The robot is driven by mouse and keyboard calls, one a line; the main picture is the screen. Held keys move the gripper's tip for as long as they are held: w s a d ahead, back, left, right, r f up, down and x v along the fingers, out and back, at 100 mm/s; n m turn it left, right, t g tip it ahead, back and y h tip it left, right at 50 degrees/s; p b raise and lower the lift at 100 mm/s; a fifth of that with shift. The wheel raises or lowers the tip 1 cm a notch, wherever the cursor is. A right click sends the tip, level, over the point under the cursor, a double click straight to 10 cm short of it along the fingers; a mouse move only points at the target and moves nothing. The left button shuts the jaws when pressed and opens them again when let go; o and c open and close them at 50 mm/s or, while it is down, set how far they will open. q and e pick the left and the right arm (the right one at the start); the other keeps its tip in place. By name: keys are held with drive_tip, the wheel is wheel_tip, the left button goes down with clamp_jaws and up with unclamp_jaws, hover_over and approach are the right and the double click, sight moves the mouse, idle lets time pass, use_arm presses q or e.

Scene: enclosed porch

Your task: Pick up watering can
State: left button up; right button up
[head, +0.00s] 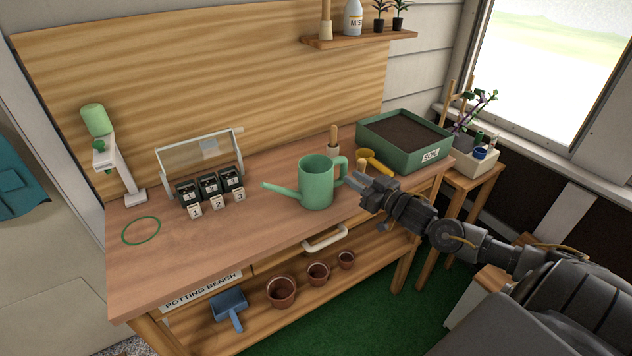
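The green watering can (316,187) stands upright on the wooden potting bench (240,240). Its spout points left and its loop handle is on the right side. My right gripper (357,178) comes in from the right and is just right of the can, near the handle. Its fingers look parted, with nothing seen between them. Whether a finger touches the handle is hard to tell. My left gripper is out of view.
A green soil box (403,140) and a yellow trowel (375,161) lie behind my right gripper. Small numbered black pots (209,187) and a green ring (141,230) are to the left. A drawer handle (325,238) juts from the bench front. The bench's front left is clear.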

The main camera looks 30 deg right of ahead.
sight(344, 171)
drive_tip(key=shift+w+a+f+p, duration=0.1)
drive_tip(key=shift+w+p, duration=0.1)
drive_tip(key=shift+w, duration=0.65)
drive_tip(key=shift+w+a+r+p, duration=0.15)
drive_tip(key=shift+w+p, duration=0.1)
drive_tip(key=shift+w, duration=0.65)
drive_tip(key=shift+w+a+f+p, duration=0.1)
drive_tip(key=shift+w+f+p, duration=0.1)
drive_tip(key=shift+w, duration=0.65)
clamp_jaws()
